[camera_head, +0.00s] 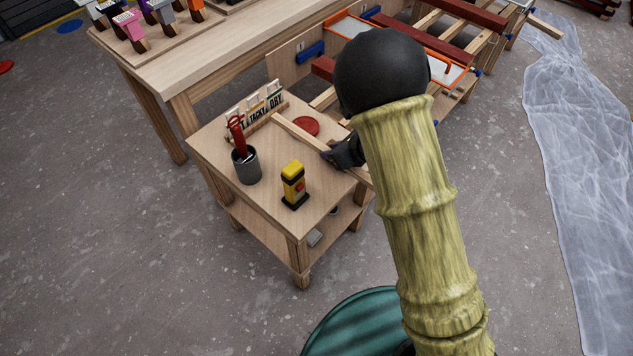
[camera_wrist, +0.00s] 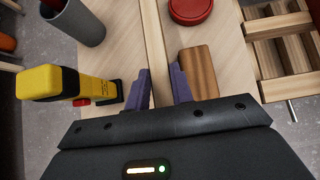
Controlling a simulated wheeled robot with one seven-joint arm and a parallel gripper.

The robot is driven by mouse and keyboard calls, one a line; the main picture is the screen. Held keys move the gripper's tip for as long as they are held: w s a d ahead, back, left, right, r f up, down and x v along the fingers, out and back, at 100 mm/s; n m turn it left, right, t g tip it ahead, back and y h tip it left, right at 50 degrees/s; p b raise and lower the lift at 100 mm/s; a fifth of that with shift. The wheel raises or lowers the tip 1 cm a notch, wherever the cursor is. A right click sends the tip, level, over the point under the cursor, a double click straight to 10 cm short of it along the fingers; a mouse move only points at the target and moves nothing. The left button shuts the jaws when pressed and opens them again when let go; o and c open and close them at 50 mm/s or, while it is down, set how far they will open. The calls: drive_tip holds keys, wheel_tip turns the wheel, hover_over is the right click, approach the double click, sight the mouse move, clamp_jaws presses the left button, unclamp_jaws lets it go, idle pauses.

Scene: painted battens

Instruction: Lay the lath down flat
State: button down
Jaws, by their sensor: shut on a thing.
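The lath (camera_head: 295,130) is a pale, narrow wooden strip above the small side table (camera_head: 225,160), running from the label cards towards the table's right front edge. My gripper (camera_head: 347,152) is shut on it near its right-hand part. In the wrist view, the lath (camera_wrist: 154,45) passes between the two purple fingers of my gripper (camera_wrist: 161,88) and runs away towards the top. I cannot tell whether its underside touches the tabletop. My arm hides part of its near end in the head view.
On the table are a red disc (camera_head: 305,126), a yellow-black tool (camera_head: 293,184), a grey cup (camera_head: 246,167) with red-handled contents and label cards (camera_head: 262,108). A brown block (camera_wrist: 198,70) sits right of the fingers. A slatted wooden rack (camera_wrist: 280,24) stands beside the table.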

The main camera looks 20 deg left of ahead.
drive_tip(key=a+n+g+b, duration=0.1)
drive_tip(key=b, duration=0.1)
drive_tip(key=a+r+n+g+b, duration=0.1)
drive_tip(key=b, duration=0.1)
drive_tip(key=shift+s+a+n+y, duration=0.1)
drive_tip(key=shift+a+n+y, duration=0.2)
drive_tip(key=shift+n, duration=0.1)
drive_tip(key=shift+a+r+n+g+b, duration=0.35)
drive_tip(key=shift+r+n+g+b, duration=0.35)
drive_tip(key=shift+r+n+b, duration=0.15)
drive_tip(key=shift+f+b, duration=1)
drive_tip(key=shift+f, duration=2.15)
drive_tip(key=shift+f+b, duration=0.55)
drive_tip(key=shift+f, duration=1.3)
drive_tip(key=shift+f, duration=0.1)
